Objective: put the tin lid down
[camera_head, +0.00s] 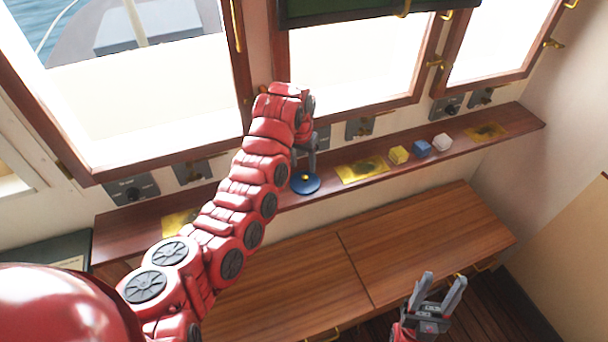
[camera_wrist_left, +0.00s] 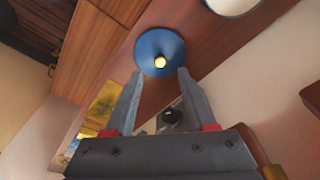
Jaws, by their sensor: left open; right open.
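The tin lid is a blue disc with a small yellow knob. In the head view the lid (camera_head: 301,187) appears flat on the narrow wooden ledge at the front edge. In the left wrist view the lid (camera_wrist_left: 148,45) lies just beyond my fingertips, knob facing me. My left gripper (camera_head: 312,172) is over the ledge right at the lid; in the left wrist view the gripper (camera_wrist_left: 160,74) is open, with nothing gripped between its fingers. I cannot tell whether a finger touches the lid. My right gripper (camera_head: 441,290) is open and empty, low at the right.
On the ledge (camera_head: 395,172) to the right are a yellow block (camera_head: 398,155), a blue block (camera_head: 422,149) and a white block (camera_head: 442,142), between brass-coloured plates (camera_head: 362,172). Dark control boxes (camera_head: 360,129) line the wall behind. A wooden bench top (camera_head: 400,240) below is clear.

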